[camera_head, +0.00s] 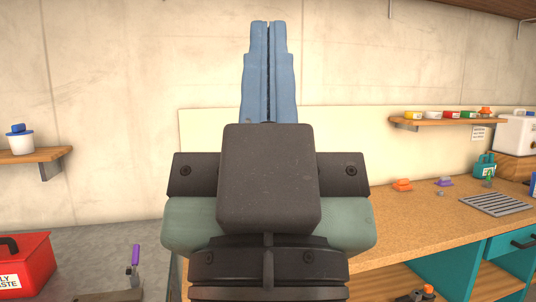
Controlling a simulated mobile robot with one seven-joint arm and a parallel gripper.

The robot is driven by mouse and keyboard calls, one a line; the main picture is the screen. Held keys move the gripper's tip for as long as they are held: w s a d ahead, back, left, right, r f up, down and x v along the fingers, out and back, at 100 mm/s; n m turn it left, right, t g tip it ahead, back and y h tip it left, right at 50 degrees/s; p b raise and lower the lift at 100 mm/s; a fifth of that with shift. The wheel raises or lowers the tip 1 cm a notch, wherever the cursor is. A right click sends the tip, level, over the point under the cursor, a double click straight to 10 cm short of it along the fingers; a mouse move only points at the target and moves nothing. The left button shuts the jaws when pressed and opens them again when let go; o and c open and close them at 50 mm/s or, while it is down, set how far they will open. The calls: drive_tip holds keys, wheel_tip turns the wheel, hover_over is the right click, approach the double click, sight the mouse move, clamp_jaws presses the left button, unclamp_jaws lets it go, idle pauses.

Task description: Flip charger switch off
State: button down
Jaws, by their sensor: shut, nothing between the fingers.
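My gripper (268,27) fills the middle of the head view, seen from behind, with its two blue fingers pointing up. The fingers lie together with only a thin dark line between them, and nothing is held. I cannot make out a charger or its switch in this view. My gripper and wrist hide part of the pale back panel (345,150) and the left part of the workbench (420,220).
The bench carries a dark grate (495,205), an orange piece (402,185), a teal can (485,167) and a white container (514,135) at right. A shelf (440,122) holds small coloured items. A red bin (22,265) stands lower left. A small shelf (30,155) hangs left.

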wheel_tip(320, 180, up, 11)
drive_tip(key=p, duration=0.8)
drive_tip(key=shift+p, duration=0.3)
drive_tip(key=shift+r, duration=0.1)
